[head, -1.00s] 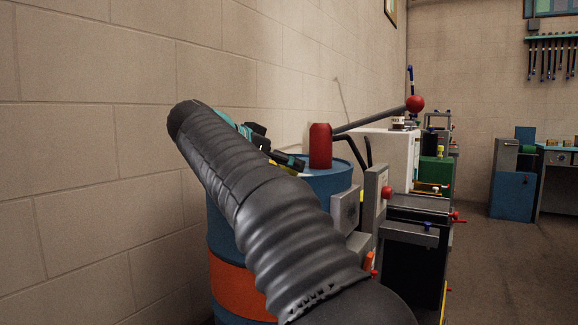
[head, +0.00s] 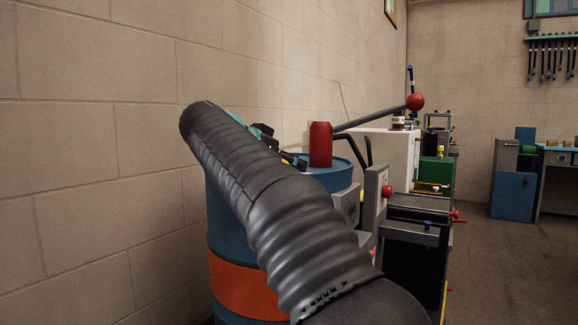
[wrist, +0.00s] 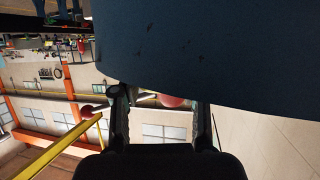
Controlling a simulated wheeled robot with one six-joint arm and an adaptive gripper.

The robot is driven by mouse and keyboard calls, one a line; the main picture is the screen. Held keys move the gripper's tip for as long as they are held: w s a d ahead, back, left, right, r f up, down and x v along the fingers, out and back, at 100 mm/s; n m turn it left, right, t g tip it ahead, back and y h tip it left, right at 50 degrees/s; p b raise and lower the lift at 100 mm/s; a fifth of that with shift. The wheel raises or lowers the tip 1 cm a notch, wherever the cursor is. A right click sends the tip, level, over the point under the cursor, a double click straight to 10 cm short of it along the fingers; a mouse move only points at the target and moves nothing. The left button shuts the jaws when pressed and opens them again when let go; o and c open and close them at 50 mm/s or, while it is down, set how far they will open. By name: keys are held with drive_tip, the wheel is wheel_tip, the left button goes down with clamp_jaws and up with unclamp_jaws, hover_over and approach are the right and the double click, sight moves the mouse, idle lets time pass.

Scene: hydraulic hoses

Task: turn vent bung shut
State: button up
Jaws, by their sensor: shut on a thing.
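A blue drum (head: 225,220) with an orange band stands against the wall; its dark blue surface fills the top of the wrist view (wrist: 220,50). A red cylinder (head: 321,146) stands upright on the drum top. My gripper (head: 297,162) is at the drum top, just left of the red cylinder, mostly behind my own black-sleeved arm. In the wrist view, its two dark fingers (wrist: 160,120) reach to the drum's edge, with part of a red thing showing between them. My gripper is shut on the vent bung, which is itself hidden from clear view.
A block wall runs close along the left. Right of the drum stand a grey panel with a red knob (head: 387,191) and a bench of equipment. A long lever with a red ball (head: 415,102) slants above. Open floor (head: 495,260) lies at the right.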

drive_tip(key=shift+d+f+n+t+y+b, duration=0.1)
drive_tip(key=shift+f+n+t+y+b, duration=0.15)
drive_tip(key=shift+n+t+y+b, duration=0.6)
drive_tip(key=shift+r+n+y+b, duration=0.2)
drive_tip(key=shift+n+y+b, duration=0.05)
drive_tip(key=shift+n+b, duration=0.2)
drive_tip(key=o, duration=1.2)
drive_tip(key=shift+c, duration=0.2)
drive_tip(key=v, duration=1.2)
